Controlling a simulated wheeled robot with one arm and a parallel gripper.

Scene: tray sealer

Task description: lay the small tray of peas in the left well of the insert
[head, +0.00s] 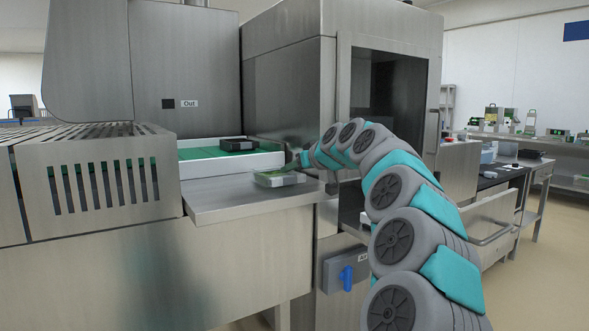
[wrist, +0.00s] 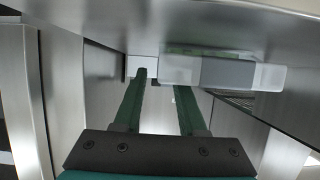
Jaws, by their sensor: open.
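A small pale tray with green in it, taken as the tray of peas (head: 278,179), sits on the steel shelf in front of the machine in the head view. In the wrist view the pale tray (wrist: 225,72) shows its white and grey side with a strip of green above, ahead and mostly right of the fingertips. My gripper (wrist: 158,80) is open, with two dark green fingers apart and nothing visible between them. Its right finger ends close below the tray; I cannot tell if they touch. I cannot make out the insert or its left well.
The steel shelf (head: 235,200) has bare room left of the tray. Behind it, a white-sided conveyor (head: 230,165) with a green belt carries a black tray (head: 240,143).

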